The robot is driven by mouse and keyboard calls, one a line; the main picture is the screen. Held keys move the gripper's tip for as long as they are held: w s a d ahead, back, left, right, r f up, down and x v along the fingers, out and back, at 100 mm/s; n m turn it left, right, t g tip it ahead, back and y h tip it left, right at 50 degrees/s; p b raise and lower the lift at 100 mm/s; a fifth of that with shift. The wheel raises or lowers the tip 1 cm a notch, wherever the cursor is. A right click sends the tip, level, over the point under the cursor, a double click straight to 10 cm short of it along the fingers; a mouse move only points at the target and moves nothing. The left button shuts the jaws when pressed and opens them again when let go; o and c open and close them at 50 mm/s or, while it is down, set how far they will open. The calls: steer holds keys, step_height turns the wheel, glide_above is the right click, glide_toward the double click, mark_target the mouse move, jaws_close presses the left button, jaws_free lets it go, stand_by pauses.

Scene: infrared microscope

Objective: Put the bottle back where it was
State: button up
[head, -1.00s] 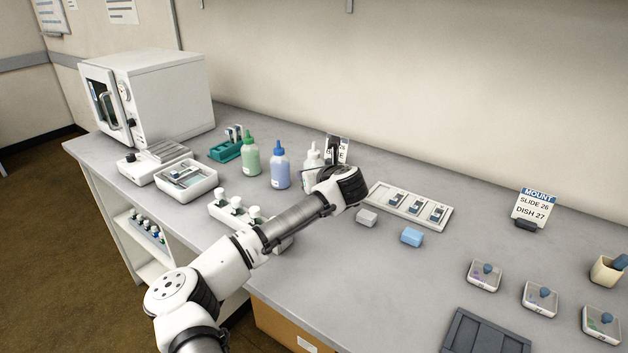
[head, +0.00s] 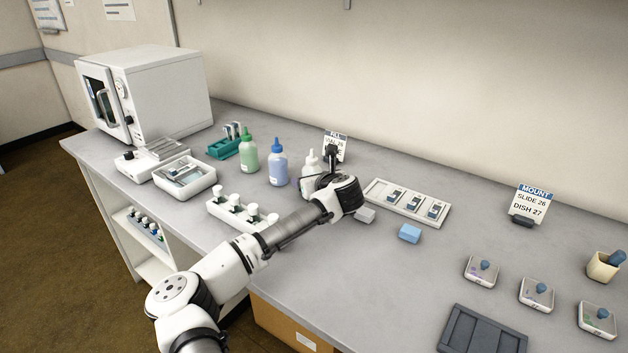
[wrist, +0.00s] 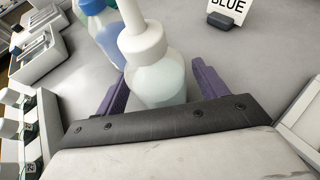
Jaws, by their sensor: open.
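A clear bottle with a white cap and nozzle (wrist: 158,78) stands upright on the bench, between the two purple fingers of my gripper (wrist: 160,92) in the wrist view. In the head view this white bottle (head: 311,163) is partly hidden behind my gripper (head: 325,170). A blue bottle (head: 278,165) and a green bottle (head: 248,155) stand in a row to its left. The blue bottle also shows in the wrist view (wrist: 115,35).
A fill sign (head: 335,146) stands just behind the white bottle. A slide tray (head: 380,190) and grey and blue blocks (head: 409,233) lie to the right. A rack of white-capped vials (head: 225,218) lies at front left.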

steer(key=b+v, duration=0.3)
steer(key=v, duration=0.8)
steer(key=shift+s+d+r, duration=0.15)
steer(key=shift+s+r, duration=0.15)
steer(key=shift+s, duration=0.2)
